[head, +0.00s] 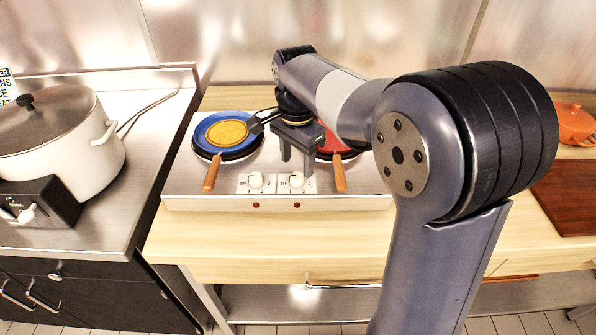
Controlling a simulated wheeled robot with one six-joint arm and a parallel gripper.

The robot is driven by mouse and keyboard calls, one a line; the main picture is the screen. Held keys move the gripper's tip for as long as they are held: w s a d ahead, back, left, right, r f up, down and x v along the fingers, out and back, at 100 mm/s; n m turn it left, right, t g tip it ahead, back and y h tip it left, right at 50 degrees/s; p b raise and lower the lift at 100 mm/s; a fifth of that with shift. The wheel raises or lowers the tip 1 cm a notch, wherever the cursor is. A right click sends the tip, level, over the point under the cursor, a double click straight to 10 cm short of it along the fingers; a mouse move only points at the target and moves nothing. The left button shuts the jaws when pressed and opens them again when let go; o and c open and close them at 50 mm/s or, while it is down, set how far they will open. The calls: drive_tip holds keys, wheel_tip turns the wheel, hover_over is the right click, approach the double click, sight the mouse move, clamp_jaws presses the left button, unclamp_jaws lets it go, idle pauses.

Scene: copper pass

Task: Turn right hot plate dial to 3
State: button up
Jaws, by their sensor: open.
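The hot plate unit (225,183) is a silver double cooker on the wooden counter. Its right dial (296,180) is a small white knob on a white marked panel at the front. The left dial (255,180) sits beside it on its own panel. The markings are too small to read, so I cannot tell either setting. My gripper (297,162) points down over the unit, with its two dark fingers apart and nothing visible between them. In the picture the fingertips are just above the right dial; I cannot tell whether they touch it.
A blue pan (204,137) with a yellow round food and a dark spatula sits on the left burner. A red pan (328,146) on the right burner is partly hidden by my arm. A large white pot (75,150) stands left. An orange pot (573,124) stands far right.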

sight(297, 176)
drive_tip(key=shift+f, duration=2.2)
drive_tip(key=shift+c, duration=0.2)
drive_tip(key=c, duration=0.9)
